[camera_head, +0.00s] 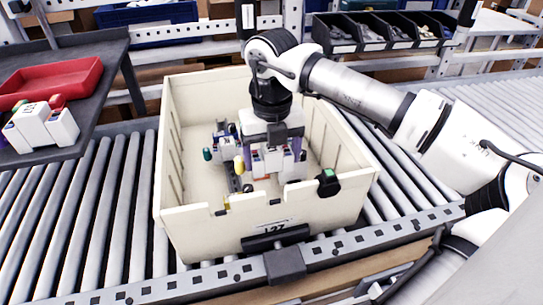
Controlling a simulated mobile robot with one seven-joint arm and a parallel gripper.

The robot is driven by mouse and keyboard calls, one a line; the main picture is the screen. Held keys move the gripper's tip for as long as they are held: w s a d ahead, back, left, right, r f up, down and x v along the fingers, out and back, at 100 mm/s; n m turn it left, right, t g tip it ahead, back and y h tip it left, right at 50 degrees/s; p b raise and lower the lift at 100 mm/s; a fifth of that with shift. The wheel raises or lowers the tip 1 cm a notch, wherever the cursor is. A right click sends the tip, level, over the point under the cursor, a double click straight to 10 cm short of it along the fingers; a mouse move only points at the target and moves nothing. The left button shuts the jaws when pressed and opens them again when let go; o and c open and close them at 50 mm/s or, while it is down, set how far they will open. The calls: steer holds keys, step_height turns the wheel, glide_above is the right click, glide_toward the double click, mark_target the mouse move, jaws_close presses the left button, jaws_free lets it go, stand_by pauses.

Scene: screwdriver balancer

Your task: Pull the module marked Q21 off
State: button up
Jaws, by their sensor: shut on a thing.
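My gripper (273,158) reaches down into the cream bin (185,150) and is shut on a pale module (268,168) with small red and blue parts. The module stands in a row of similar units on a dark rail (235,178) inside the bin. Its marking cannot be read here, so I cannot tell whether it is Q21. My fingers hide part of it, and I cannot tell whether it is still seated on the rail.
The bin stands on a roller conveyor (115,200). Its walls surround my gripper, and a black-green piece (328,182) sits at its front right rim. Black parts bins (375,32) stand behind.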

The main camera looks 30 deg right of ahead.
mark_target(272, 149)
steer(key=shift+r+p, duration=1.95)
steer(key=shift+r, duration=1.9)
